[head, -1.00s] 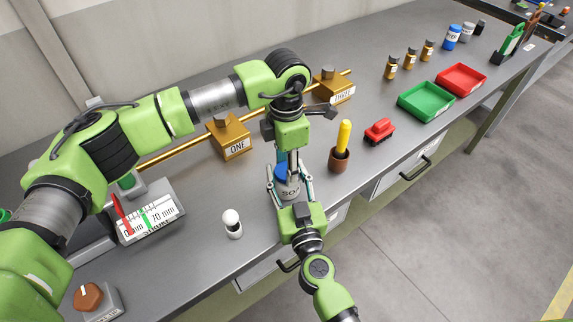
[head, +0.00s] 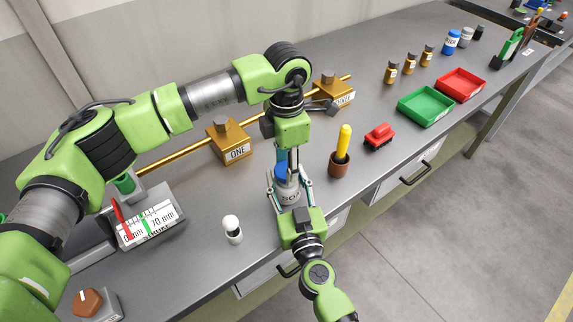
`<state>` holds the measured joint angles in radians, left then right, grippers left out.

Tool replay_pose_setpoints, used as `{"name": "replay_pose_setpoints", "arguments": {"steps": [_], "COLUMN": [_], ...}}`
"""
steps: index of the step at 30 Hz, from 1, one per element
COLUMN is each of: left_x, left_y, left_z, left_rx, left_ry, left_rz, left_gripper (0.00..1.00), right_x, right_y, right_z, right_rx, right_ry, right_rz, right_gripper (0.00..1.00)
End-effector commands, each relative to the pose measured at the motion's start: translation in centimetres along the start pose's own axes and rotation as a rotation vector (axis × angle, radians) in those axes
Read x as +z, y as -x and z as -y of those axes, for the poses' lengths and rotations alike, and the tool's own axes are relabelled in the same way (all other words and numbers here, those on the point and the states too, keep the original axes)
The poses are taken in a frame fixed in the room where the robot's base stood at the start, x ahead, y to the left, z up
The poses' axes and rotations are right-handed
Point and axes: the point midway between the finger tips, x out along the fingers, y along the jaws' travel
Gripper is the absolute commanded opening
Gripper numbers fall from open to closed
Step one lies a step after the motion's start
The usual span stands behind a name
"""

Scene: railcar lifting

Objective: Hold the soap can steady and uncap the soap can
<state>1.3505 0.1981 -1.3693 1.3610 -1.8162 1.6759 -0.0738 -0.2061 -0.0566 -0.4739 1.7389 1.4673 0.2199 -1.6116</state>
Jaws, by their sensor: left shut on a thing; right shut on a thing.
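The soap can (head: 291,197) is a grey-white can with a dark printed label and a blue cap (head: 282,172). It stands upright near the front edge of the bench. My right gripper (head: 289,192) comes from the front and is shut around the can body, one finger on each side. My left gripper (head: 289,164) points down from above and is shut on the blue cap. Its fingers partly hide the cap and the top of the can.
A small white-topped bottle (head: 232,229) stands left. Brass block ONE (head: 229,142) is behind. Green (head: 426,106) and red (head: 461,83) trays lie farther right.

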Motion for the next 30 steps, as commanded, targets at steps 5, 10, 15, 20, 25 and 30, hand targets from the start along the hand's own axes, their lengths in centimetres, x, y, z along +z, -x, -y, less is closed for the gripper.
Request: {"name": "replay_pose_setpoints", "arguments": {"steps": [5,10,15,20,25,30], "left_x": [0.0,0.1,0.0,0.0,0.0,0.0], "left_y": [0.4,2.4,4.0,4.0,4.0,4.0], "left_z": [0.0,-0.1,0.0,0.0,0.0,0.0], "left_rx": [0.001,0.003,0.001,0.0,0.0,0.0], "left_ry": [0.0,0.0,0.0,0.0,0.0,0.0], "left_rz": [0.001,0.003,0.002,0.001,0.001,0.0], "left_gripper": [0.13,0.13,0.13,0.13,0.13,0.13], "right_x": [0.0,0.0,0.0,0.0,0.0,0.0], "right_y": [0.0,0.0,0.0,0.0,0.0,0.0], "right_z": [0.0,0.0,0.0,0.0,0.0,0.0], "right_rx": [0.0,0.0,0.0,0.0,0.0,0.0], "right_ry": [0.0,0.0,0.0,0.0,0.0,0.0], "right_rz": [0.0,0.0,0.0,0.0,0.0,0.0], "right_gripper": [0.0,0.0,0.0,0.0,0.64,0.64]}}
